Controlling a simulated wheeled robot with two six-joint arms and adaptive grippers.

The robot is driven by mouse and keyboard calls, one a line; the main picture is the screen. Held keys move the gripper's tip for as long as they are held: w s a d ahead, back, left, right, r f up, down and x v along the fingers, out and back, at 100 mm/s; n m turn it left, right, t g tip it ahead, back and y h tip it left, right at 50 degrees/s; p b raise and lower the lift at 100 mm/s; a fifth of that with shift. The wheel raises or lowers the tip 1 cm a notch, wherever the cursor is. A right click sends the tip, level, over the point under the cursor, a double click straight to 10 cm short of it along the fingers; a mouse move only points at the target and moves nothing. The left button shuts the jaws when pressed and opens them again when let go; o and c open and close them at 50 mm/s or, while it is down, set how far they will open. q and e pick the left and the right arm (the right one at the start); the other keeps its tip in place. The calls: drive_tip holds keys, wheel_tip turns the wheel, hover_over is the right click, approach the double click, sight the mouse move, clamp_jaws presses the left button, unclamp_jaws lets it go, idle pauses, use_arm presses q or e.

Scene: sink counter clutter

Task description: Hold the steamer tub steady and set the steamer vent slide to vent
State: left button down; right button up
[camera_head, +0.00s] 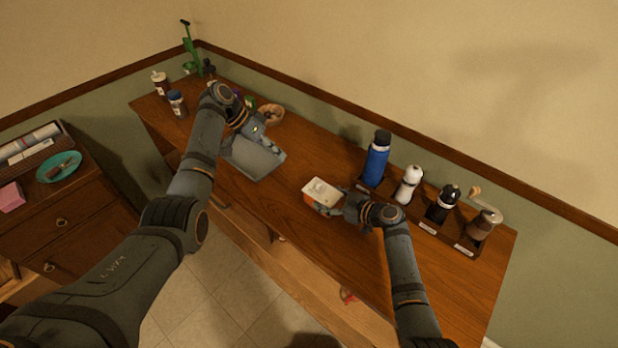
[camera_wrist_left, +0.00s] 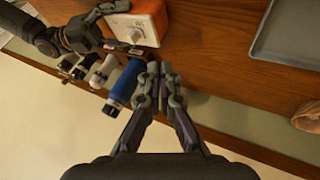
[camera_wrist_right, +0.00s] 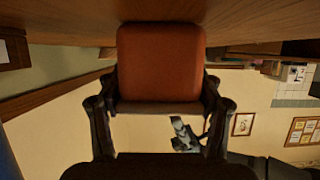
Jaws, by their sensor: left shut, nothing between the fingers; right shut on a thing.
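The steamer tub (camera_head: 309,201) is a small orange box with a white lid, upright near the middle of the wooden counter. Its orange side also shows in the left wrist view (camera_wrist_left: 155,14), and fills the middle of the right wrist view (camera_wrist_right: 161,62). A pale raised piece (camera_head: 320,186) sits on the lid; I cannot tell which setting the vent slide has. My right gripper (camera_head: 340,207) is shut on the tub from its right side, a finger on either side. My left gripper (camera_head: 266,143) is shut and empty, above the grey tray, apart from the tub; its fingertips show in the left wrist view (camera_wrist_left: 160,72).
The grey tray (camera_head: 248,160) lies left of the tub. A blue bottle (camera_head: 376,160), white shaker (camera_head: 408,185), black shaker (camera_head: 442,205) and grinder (camera_head: 482,222) stand in a rack behind and right of the tub. A brown bowl (camera_head: 272,113) is at the back. Counter between tray and tub is clear.

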use_arm(q)
approach(309, 186)
wheel_tip(309, 186, down, 4)
drive_tip(key=w+d, duration=0.3)
drive_tip(key=s+d, duration=0.2)
drive_tip(key=shift+d+f, duration=0.2)
drive_tip(key=shift+d, duration=0.05)
drive_tip(key=shift+s+d, duration=0.25)
drive_tip(key=shift+d, duration=0.05)
drive_tip(key=shift+s+d, duration=0.55)
drive_tip(key=shift+d, duration=0.2)
drive_tip(key=shift+s+d, duration=0.55)
drive_tip(key=shift+d, duration=0.2)
drive_tip(key=shift+a, duration=0.1)
